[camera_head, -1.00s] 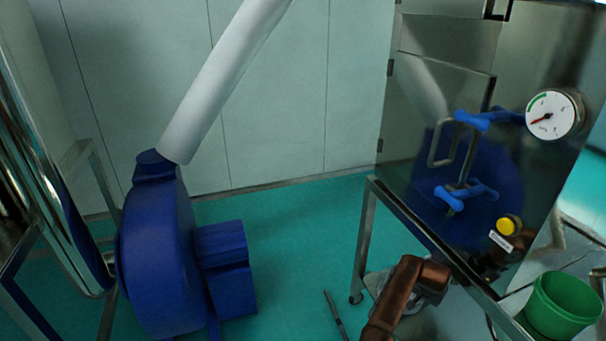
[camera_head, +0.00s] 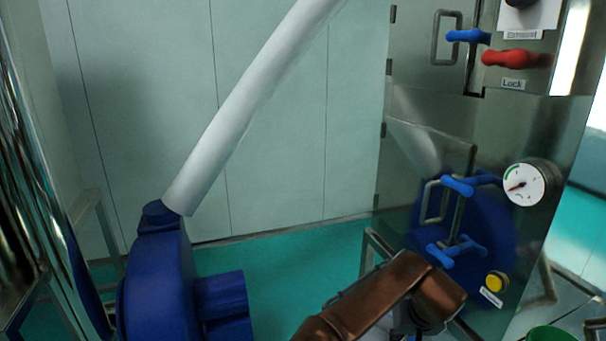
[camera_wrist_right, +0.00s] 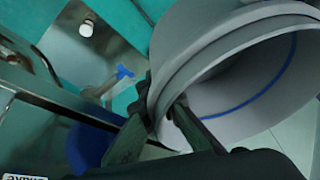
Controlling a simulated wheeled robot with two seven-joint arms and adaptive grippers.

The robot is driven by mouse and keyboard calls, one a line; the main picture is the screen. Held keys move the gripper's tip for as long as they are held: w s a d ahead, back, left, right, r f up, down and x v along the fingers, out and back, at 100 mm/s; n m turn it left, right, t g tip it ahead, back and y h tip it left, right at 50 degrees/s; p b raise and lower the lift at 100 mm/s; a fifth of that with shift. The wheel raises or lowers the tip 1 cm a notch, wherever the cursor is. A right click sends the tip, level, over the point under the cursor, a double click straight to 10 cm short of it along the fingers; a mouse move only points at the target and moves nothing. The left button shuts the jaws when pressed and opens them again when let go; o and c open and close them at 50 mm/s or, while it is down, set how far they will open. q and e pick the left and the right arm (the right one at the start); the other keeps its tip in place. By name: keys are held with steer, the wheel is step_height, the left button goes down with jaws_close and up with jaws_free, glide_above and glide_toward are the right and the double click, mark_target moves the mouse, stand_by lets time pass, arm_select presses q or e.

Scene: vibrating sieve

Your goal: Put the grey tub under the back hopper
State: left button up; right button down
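The grey tub (camera_wrist_right: 225,60) fills the upper right of the right wrist view, tilted in the picture, its open mouth showing a blue line inside. My right gripper (camera_wrist_right: 160,125) has one finger inside the tub and one outside, with the tub's wall pinched between them. In the head view my brown right arm reaches in from the bottom, and the tub does not show there. My left gripper is not in view. I cannot make out the back hopper for certain in either view.
A steel cabinet (camera_head: 400,180) with blue handles, a red handle and a gauge (camera_head: 526,184) stands right. A blue blower (camera_head: 158,285) with a white pipe (camera_head: 250,105) stands left. A green bucket (camera_head: 552,335) shows at bottom right. Teal floor lies between.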

steer(key=shift+s+a+r+n, duration=0.25)
steer(key=shift+s+a+r, duration=0.1)
steer(key=shift+s+a, duration=0.25)
steer(key=shift+s+a+r+n, duration=0.25)
steer(key=shift+s+a+r, duration=0.1)
steer(key=shift+s+a, duration=0.25)
steer(key=shift+d, duration=0.1)
